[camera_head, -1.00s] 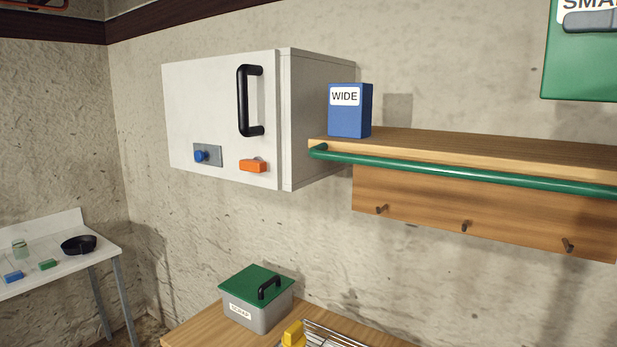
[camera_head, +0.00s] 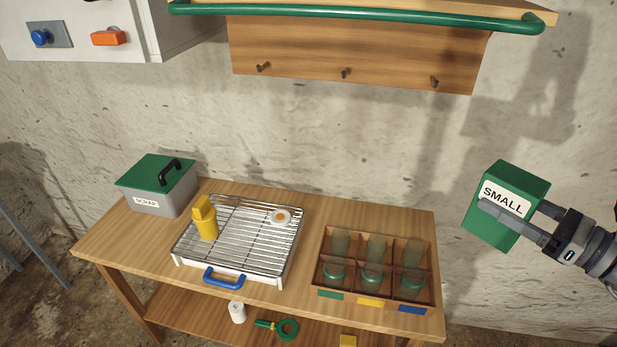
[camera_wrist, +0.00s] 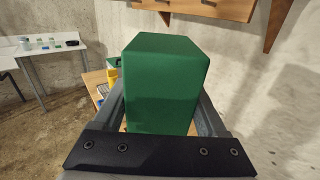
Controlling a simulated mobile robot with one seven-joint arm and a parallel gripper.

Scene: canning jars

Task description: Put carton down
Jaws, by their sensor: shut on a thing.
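The green carton (camera_head: 497,228) with a white label reading SMALL is at the right of the head view. My gripper (camera_head: 518,223) is shut on it, one finger across the label side. The carton is tilted in that view and held in the air, right of the wooden table (camera_head: 205,262) and above its top. In the wrist view the carton (camera_wrist: 164,85) fills the middle, between my two fingers, and hides much of what lies beyond.
On the table stand a grey SCRAP box (camera_head: 160,190) with a green lid, a wire rack tray (camera_head: 255,255) holding a yellow bottle (camera_head: 206,220), and a divided wooden crate (camera_head: 318,272) of jars. A wall shelf with a green rail (camera_head: 360,20) and hooks hangs above. The table's front strip is narrow.

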